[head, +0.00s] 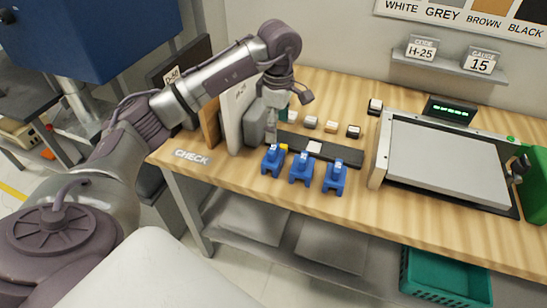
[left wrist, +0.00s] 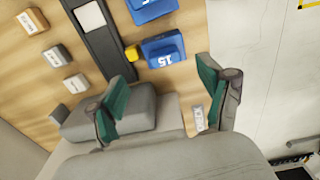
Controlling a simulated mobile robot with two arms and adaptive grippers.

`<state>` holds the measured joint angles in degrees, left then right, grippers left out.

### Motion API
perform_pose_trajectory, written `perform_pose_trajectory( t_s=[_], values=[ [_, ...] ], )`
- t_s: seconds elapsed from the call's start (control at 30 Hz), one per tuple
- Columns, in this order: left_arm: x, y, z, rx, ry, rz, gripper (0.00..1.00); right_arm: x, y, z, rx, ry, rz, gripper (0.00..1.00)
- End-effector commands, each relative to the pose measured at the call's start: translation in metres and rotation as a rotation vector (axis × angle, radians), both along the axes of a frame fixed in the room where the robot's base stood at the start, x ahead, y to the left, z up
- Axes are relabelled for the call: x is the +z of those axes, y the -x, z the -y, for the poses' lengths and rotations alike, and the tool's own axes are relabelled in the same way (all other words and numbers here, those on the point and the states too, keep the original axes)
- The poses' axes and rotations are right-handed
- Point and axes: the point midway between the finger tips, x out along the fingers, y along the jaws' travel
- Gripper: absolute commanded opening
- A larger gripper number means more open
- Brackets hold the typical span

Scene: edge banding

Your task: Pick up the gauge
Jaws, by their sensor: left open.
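Three blue gauges stand in a row near the front edge of the bench: a left one (head: 272,160), a middle one (head: 301,168) and a right one (head: 335,176). In the left wrist view a blue gauge marked 15 (left wrist: 163,50) lies ahead of the fingers, with part of another blue gauge (left wrist: 150,8) beyond it. My left gripper (head: 277,116) is above the bench, behind the left gauge, pointing down. In the left wrist view its teal-padded fingers (left wrist: 165,88) are spread, with no gauge between them. My right gripper is out of view.
Several small labelled blocks (head: 331,127) lie behind. Upright panels (head: 236,115) and a grey block (left wrist: 150,110) are close to my gripper.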

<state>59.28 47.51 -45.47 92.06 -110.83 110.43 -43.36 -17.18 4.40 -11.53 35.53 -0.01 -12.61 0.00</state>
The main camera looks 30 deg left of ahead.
Motion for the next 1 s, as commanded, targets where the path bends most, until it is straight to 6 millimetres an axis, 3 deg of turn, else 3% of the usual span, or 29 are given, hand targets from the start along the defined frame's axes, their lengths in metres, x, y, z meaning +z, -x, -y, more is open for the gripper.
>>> perform_pose_trajectory(
  t_s=[0.1,0.37,0.67,0.93,1.0],
  values=[
    [-0.018,0.001,0.0,0.0,0.001,-0.003,0.79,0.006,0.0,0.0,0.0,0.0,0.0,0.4],
    [-0.036,0.003,-0.002,0.001,0.002,-0.003,0.79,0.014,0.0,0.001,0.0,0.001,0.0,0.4],
    [-0.076,0.007,-0.008,0.0,0.002,0.0,0.79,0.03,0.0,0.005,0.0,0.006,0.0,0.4],
    [-0.081,0.007,-0.008,-0.001,0.001,0.002,0.79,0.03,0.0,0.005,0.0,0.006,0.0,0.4],
    [-0.081,0.007,-0.008,-0.001,0.002,0.003,0.69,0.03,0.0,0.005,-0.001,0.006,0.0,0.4]
  ],
)
